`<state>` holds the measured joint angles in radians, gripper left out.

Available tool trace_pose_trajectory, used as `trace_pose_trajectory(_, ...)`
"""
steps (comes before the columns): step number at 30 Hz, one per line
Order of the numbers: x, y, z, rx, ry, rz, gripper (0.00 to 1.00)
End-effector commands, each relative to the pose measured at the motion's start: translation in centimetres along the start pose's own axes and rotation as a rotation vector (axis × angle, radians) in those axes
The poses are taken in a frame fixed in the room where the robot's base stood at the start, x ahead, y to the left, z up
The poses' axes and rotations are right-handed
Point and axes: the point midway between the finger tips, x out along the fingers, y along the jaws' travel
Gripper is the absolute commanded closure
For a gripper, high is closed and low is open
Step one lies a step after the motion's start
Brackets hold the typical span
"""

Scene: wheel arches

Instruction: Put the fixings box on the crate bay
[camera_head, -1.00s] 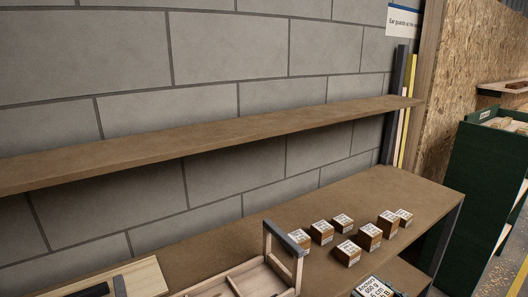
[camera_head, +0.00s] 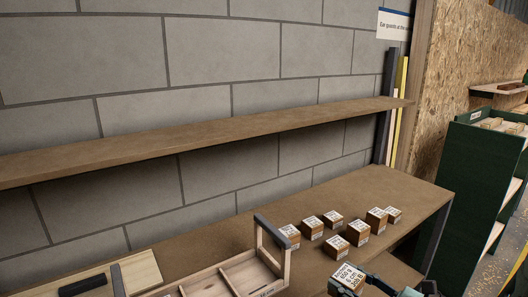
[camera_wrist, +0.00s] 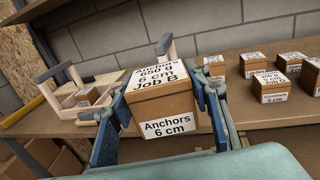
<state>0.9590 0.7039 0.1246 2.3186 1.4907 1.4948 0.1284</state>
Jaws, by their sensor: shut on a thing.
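A brown cardboard fixings box (camera_wrist: 160,100) with white labels reading "Anchors", 650 g, 6 cm, Job B is held between the two blue fingers of my gripper (camera_wrist: 162,92). In the head view the box (camera_head: 348,274) is at the bottom edge, with part of my gripper (camera_head: 378,287) showing. The wooden crate (camera_head: 272,291) with dark-gripped upright handles and divided bays stands on the bench to the left of the box. Its visible bays look empty in the head view. In the wrist view the crate (camera_wrist: 88,113) is behind and left of the box, partly hidden, with a small brown labelled thing seen in or behind it.
Several small labelled boxes (camera_head: 358,233) stand on the bench (camera_head: 400,184) right of the crate. A long shelf (camera_head: 210,133) runs above the bench along the block wall. A pale wooden board with dark pieces (camera_head: 140,270) lies at left. A green cabinet (camera_head: 470,165) stands at right.

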Motion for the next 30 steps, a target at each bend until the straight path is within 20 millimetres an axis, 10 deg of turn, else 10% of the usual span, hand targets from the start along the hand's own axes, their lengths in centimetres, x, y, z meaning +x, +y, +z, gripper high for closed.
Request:
trace_pose_trajectory(11, 7.9, 0.9, 0.4, -0.003, -0.008, 0.181, 1.0)
trace_pose_trajectory(30, 8.1, 0.6, 6.1, 0.008, -0.008, -0.182, 1.0)
